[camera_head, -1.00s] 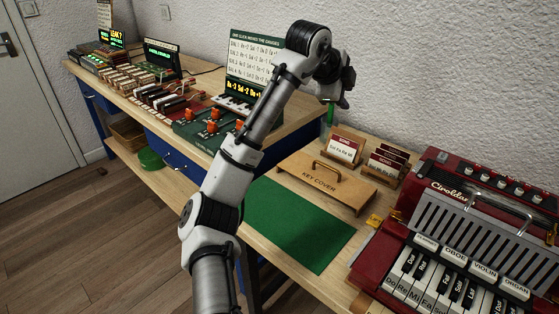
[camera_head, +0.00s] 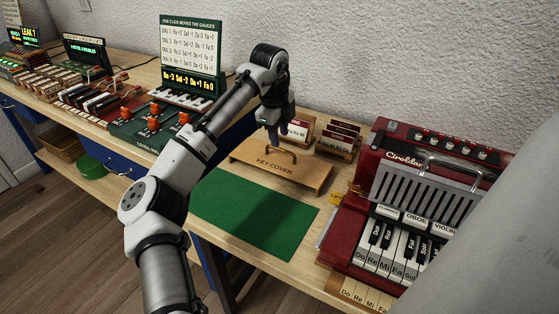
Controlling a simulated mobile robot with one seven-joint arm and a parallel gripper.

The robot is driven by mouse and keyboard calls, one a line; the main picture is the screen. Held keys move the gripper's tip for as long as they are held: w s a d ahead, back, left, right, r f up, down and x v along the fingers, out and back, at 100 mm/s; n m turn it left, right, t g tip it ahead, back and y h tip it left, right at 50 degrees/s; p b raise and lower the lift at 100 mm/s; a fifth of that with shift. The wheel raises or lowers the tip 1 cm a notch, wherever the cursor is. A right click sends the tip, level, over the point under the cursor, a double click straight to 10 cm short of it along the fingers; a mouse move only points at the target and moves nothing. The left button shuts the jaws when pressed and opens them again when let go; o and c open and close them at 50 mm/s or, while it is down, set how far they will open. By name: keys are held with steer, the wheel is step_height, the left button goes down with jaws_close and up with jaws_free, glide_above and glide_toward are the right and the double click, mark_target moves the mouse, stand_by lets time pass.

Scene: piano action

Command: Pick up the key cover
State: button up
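The key cover (camera_head: 262,171) is a flat wooden board with "KEY COVER" lettered on it and an arched handle (camera_head: 284,149) on top. It lies on the wooden bench behind the green mat (camera_head: 253,216). My gripper (camera_head: 273,136) points down at the handle, in front of or just above its left part. Its fingertips are small and dark, and I cannot tell whether they touch the handle or how far apart they are. The cover looks flat on the bench, not lifted.
A red accordion-like instrument (camera_head: 372,170) with labelled keys stands to the right. Card holders (camera_head: 335,141) stand behind the cover, close to my gripper. A green panel with orange levers (camera_head: 152,123) and a lit display board (camera_head: 190,55) are to the left. The green mat is bare.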

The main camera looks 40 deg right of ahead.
mark_target(281, 151)
steer(key=f, duration=0.3)
steer(key=d+f, duration=0.1)
steer(key=f, duration=0.1)
steer(key=shift+w+d+p, duration=0.1)
steer(key=shift+w+p, duration=0.2)
steer(key=shift+p, duration=0.05)
jaws_close()
steer(key=shift+r, duration=0.15)
stand_by(0.9)
